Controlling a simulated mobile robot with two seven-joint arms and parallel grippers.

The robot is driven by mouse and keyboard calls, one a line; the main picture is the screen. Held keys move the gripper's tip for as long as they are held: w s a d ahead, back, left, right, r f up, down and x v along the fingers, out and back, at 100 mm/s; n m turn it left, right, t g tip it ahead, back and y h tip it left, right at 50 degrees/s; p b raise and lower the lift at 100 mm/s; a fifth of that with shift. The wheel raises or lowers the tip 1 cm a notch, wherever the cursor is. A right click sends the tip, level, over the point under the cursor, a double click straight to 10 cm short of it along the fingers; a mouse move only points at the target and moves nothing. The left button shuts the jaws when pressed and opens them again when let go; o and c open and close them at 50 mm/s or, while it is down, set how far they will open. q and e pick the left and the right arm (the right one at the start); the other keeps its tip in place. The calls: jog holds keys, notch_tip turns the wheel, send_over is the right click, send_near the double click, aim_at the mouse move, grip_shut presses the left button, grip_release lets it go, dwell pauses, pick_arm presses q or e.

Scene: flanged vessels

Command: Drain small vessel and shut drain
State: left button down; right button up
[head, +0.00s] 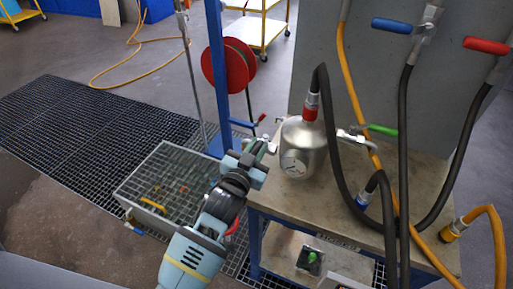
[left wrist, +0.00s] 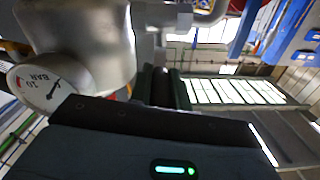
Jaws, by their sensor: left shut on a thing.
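The small steel vessel (head: 304,150) stands upright on the bench, with a round gauge (head: 293,165) on its front. A black hose with a red collar (head: 311,107) joins its top. A valve with a green handle (head: 381,130) sticks out on its right. My left gripper (head: 262,150) is at the vessel's left side, shut on what looks like the drain valve's handle, which it mostly hides. In the left wrist view, the vessel (left wrist: 75,40) and gauge (left wrist: 42,85) are close, and a dark green piece (left wrist: 172,90) shows by the jaws. My right gripper is out of view.
Black and yellow hoses hang at the right, below a blue-handled valve (head: 391,26) and a red-handled valve (head: 486,45). A blue post (head: 216,70) with a red reel stands behind my left gripper.

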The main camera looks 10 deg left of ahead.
pick_arm(q)
jog(key=shift+f, duration=0.1)
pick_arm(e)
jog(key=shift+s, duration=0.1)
pick_arm(q)
jog(key=c, duration=1.3)
grip_release()
jog(key=shift+s, duration=0.1)
jog(key=shift+s, duration=0.25)
jog(key=shift+v, duration=3.6)
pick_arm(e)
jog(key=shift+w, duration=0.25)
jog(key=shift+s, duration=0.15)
